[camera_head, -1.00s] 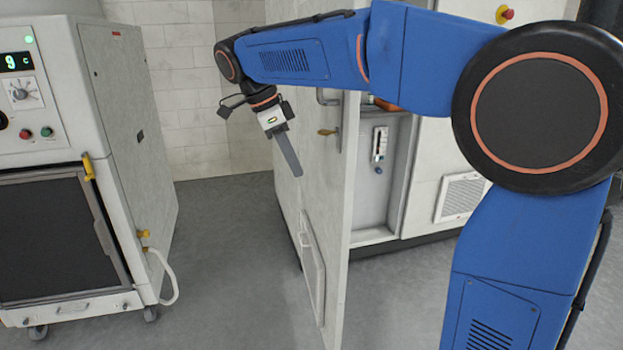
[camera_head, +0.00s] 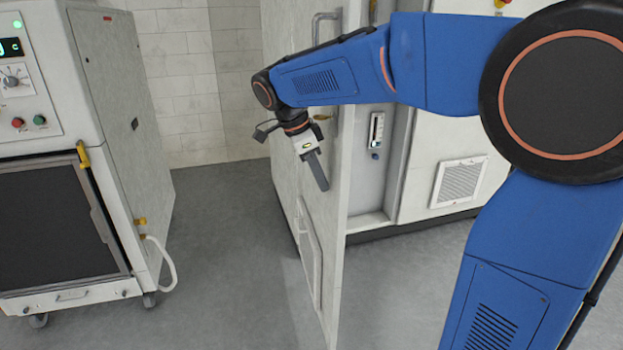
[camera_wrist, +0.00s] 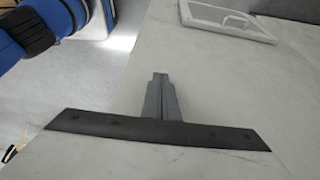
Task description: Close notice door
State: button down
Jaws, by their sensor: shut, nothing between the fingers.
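The notice door is a tall pale grey-white door (camera_head: 335,250) that stands open, edge toward me, in the head view. It has a handle at the top and a small framed panel (camera_head: 309,255) low on its outer face. My gripper (camera_head: 322,186) is shut and empty, tilted downward in front of the door's outer face. In the wrist view the shut fingers (camera_wrist: 160,78) show against the pale door surface (camera_wrist: 220,85), with the small framed panel (camera_wrist: 229,19) beyond them. I cannot tell whether the fingertips touch the door.
The white cabinet (camera_head: 424,160) behind the door shows an open interior with a gauge (camera_head: 376,133); a vent grille (camera_head: 459,182) is to its right. A white machine on casters (camera_head: 126,130) stands at left. Grey floor (camera_head: 215,250) lies clear between machine and door.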

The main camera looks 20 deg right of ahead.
jog(key=shift+d, duration=0.25)
